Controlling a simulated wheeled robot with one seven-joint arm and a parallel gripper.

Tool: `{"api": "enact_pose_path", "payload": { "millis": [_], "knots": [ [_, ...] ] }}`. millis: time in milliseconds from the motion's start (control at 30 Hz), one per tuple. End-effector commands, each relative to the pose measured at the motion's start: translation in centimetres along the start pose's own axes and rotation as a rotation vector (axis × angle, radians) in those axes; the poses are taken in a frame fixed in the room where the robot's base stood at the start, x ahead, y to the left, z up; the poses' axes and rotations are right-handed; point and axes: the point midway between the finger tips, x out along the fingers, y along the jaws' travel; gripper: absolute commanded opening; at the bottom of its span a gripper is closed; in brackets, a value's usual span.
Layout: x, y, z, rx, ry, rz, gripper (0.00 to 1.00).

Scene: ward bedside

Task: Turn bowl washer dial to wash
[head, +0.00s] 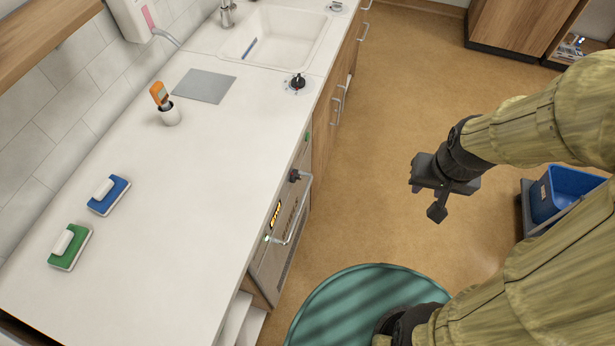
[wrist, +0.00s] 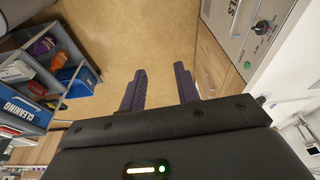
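The bowl washer (head: 267,254) is built in under the counter, with a grey front, a lit display and a bar handle. Its black dial (head: 295,175) sticks out of the front near a green button. In the wrist view the dial (wrist: 263,27) is at the upper right, on a panel with partly cut-off lettering and the green button (wrist: 247,65). I cannot read the dial's setting. My gripper (head: 428,200) hangs over the floor, right of the washer and well apart from it. In the wrist view my gripper (wrist: 160,88) has its two fingers apart with nothing between them.
A second black knob (head: 298,82) sits on the counter (head: 190,235) near the sink (head: 272,38). Blue (head: 109,195) and green (head: 69,247) sponges lie on the counter. A cart with a blue bin (head: 566,192) stands right. The floor between gripper and washer is clear.

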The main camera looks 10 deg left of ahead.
Motion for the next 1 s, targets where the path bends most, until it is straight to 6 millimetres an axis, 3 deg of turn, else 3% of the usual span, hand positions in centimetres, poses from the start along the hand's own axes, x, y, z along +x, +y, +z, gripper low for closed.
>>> {"api": "enact_pose_path", "payload": {
  "millis": [133,267,400,600,767,1000],
  "knots": [
    [2.0,-0.1,0.7,0.044,-0.051,-0.014,0.32],
    [5.8,-0.6,2.3,0.15,-0.172,-0.057,0.32],
    [10.8,-2.3,4.3,0.314,-0.355,-0.148,0.32],
    [16.6,-5.8,5.6,0.55,-0.611,-0.339,0.32],
    [20.5,-8.7,4.9,0.731,-0.787,-0.536,0.32],
    [25.9,-11.4,1.0,0.988,-0.988,-0.907,0.32]
  ]
}}
